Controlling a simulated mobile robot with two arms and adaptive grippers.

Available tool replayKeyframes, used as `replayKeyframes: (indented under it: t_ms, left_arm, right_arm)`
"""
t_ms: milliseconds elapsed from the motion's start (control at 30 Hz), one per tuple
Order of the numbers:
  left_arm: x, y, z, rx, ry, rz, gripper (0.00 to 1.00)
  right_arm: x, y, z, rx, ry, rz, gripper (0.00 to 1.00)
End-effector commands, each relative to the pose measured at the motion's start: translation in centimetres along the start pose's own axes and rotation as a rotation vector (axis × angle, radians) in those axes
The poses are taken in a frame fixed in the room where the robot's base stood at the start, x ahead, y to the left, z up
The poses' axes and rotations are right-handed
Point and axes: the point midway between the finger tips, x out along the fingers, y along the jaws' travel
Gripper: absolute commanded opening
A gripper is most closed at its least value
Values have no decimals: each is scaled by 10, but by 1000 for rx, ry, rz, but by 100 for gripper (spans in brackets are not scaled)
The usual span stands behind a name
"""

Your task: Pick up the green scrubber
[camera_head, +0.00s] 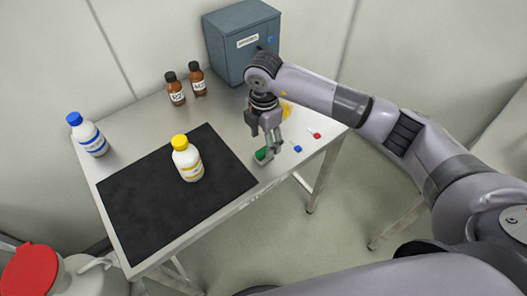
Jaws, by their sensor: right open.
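The green scrubber (261,155) lies on the metal table near its front right edge, just right of the black mat. Only a small green patch of it shows clearly, as my right gripper covers part of it. My right gripper (268,154) points down from above, with its fingers open around or just beside the scrubber; I cannot tell whether they touch it. My left gripper does not show in the head view.
A yellow-capped bottle (188,160) stands on the black mat (135,200). A blue-capped bottle (88,135), two brown bottles (176,90) and a grey cabinet (240,40) stand behind. Small blue (298,149) and red (315,135) items lie right of the gripper. A yellow thing (286,109) is partly hidden.

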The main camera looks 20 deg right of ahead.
Motion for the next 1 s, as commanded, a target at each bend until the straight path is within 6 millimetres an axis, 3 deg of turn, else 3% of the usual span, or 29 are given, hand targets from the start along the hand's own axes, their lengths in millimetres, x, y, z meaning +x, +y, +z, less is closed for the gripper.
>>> replayKeyframes:
  t_ms: [167,500,733,1000]
  left_arm:
    - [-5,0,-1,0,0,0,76]
    - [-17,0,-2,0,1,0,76]
    - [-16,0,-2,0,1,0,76]
    - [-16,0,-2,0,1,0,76]
  right_arm:
    - [10,0,0,0,0,-1,58]
    - [54,0,-1,0,1,0,58]
    - [56,1,-1,-1,0,1,58]
    - [56,1,-1,-1,0,2,41]
